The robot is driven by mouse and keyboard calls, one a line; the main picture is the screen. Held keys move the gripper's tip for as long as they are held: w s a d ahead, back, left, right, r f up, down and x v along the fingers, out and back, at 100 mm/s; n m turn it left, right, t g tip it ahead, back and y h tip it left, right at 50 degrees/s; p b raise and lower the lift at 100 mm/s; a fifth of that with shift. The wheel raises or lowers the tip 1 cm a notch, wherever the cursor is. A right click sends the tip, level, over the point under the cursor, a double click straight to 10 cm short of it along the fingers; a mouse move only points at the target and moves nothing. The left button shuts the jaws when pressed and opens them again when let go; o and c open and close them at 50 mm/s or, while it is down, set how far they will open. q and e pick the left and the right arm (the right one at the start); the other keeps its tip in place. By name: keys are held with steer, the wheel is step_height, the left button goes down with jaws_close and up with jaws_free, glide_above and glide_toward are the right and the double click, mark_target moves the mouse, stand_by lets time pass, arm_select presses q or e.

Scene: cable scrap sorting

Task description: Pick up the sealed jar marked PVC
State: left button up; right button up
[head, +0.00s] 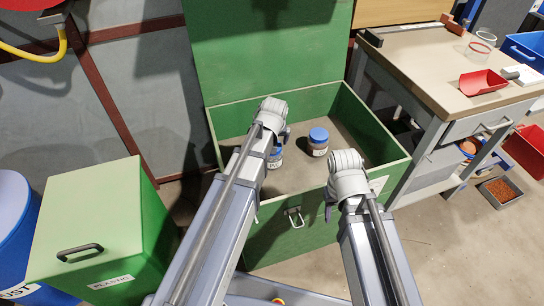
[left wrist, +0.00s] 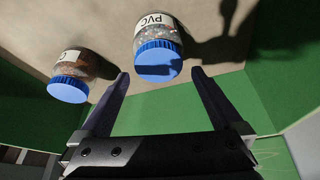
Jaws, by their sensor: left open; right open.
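The jar marked PVC (left wrist: 157,46) is clear with a blue lid and pale bits inside. In the left wrist view it sits just beyond and between the fingertips of my open left gripper (left wrist: 160,76), which is empty. A second blue-lidded jar (left wrist: 72,78) is left of it, its label only partly in view. In the head view two jars stand in the green chest, one in the open (head: 318,142) and one partly behind my left arm (head: 275,158); I cannot read which is PVC. My right gripper (head: 329,207) is mostly hidden by its wrist, over the chest's front wall.
The open green chest (head: 386,130) has high walls around the jars. A green bin labelled PLASTIC (head: 95,215) and a blue drum (head: 15,210) stand left. A workbench (head: 430,62) with a red scoop (head: 483,82) stands right.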

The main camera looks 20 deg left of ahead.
arm_select(q)
steer(key=b+x, duration=0.4)
steer(key=x, duration=0.1)
steer(key=shift+s+d, duration=0.15)
steer(key=shift+d, duration=0.05)
steer(key=shift+r, duration=0.1)
steer(key=shift+c, duration=0.2)
jaws_close()
